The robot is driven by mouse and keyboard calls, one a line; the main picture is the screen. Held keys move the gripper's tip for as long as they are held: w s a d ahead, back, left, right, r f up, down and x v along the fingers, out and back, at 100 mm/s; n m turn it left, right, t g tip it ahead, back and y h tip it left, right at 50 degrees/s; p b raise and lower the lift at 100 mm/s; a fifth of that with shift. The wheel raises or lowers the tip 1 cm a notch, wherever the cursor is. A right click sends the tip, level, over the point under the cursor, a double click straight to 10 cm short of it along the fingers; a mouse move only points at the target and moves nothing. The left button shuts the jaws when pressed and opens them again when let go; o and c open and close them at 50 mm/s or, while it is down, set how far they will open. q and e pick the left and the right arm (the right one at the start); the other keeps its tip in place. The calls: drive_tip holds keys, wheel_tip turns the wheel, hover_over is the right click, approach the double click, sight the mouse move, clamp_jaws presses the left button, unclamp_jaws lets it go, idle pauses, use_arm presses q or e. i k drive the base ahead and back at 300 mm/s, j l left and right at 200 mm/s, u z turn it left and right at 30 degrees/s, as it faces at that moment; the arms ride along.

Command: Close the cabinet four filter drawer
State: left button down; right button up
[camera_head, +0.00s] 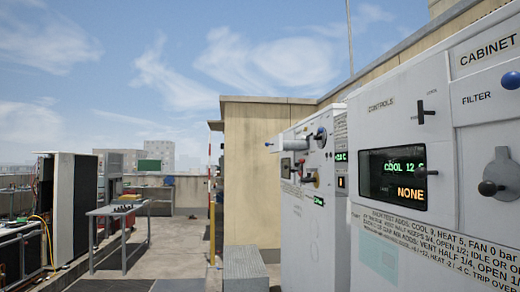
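A grey-white cabinet (445,150) stands close at the right, cut off by the picture's edge. Its plate reads "CABINET" (489,51), with the number out of frame. Below is a panel marked "FILTER" (477,97) with a blue ball knob (510,80); only its left part shows, so I cannot tell whether it is open. A second cabinet (312,215) stands behind, to the left, with a pale block (290,143) jutting from its upper front. I cannot tell which one is cabinet four. Neither of my grippers is in view.
The near cabinet has a display (398,178) reading "COOL 12 C" and "NONE", a small black lever (426,112) and a large dark-knobbed handle (495,180). A grey bench (122,211) and a tall unit (72,195) stand left. The middle floor (180,245) is mostly clear.

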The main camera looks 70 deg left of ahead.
sight(284, 145)
drive_tip(key=u, duration=2.2)
drive_tip(key=i+u, duration=0.2)
drive_tip(key=i, duration=1.75)
drive_tip(key=i+j+z, duration=0.15)
drive_tip(key=i+z, duration=0.25)
drive_tip(key=i+j+z, duration=0.3)
drive_tip(key=i+z, duration=0.15)
drive_tip(key=i, duration=0.1)
